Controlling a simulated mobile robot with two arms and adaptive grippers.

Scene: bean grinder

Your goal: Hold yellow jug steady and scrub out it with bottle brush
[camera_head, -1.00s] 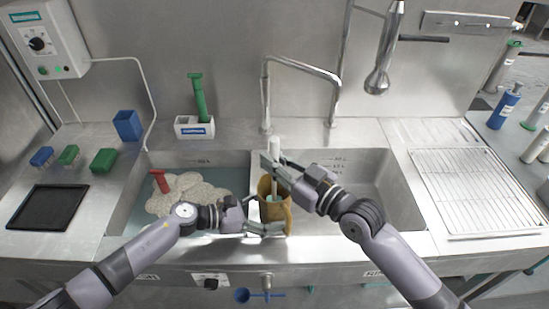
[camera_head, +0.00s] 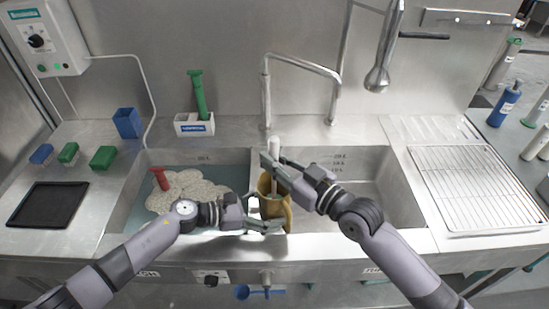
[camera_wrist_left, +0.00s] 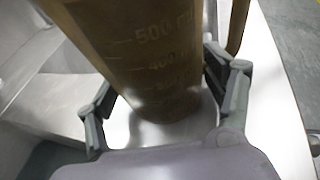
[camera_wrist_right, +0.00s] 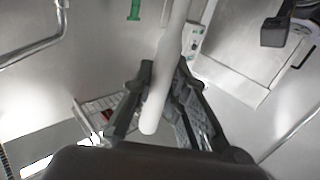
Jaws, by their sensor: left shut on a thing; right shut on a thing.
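The yellow jug (camera_head: 274,209) stands upright near the divider between the two basins. My left gripper (camera_head: 266,226) is shut on the jug low down. In the left wrist view the jug (camera_wrist_left: 150,60), with printed volume marks, sits between the fingers (camera_wrist_left: 165,105). My right gripper (camera_head: 275,165) is above the jug, shut on the white handle of the bottle brush (camera_head: 274,147). In the right wrist view the handle (camera_wrist_right: 165,85) runs between the fingers (camera_wrist_right: 165,95). The brush head is hidden inside the jug.
The left basin holds water, foam (camera_head: 188,190) and a red-handled thing (camera_head: 160,179). The right basin (camera_head: 375,195) looks empty. A faucet (camera_head: 300,62) arches behind the jug. A drying rack (camera_head: 475,188) lies at right. A green-handled brush (camera_head: 197,95) stands in a holder behind.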

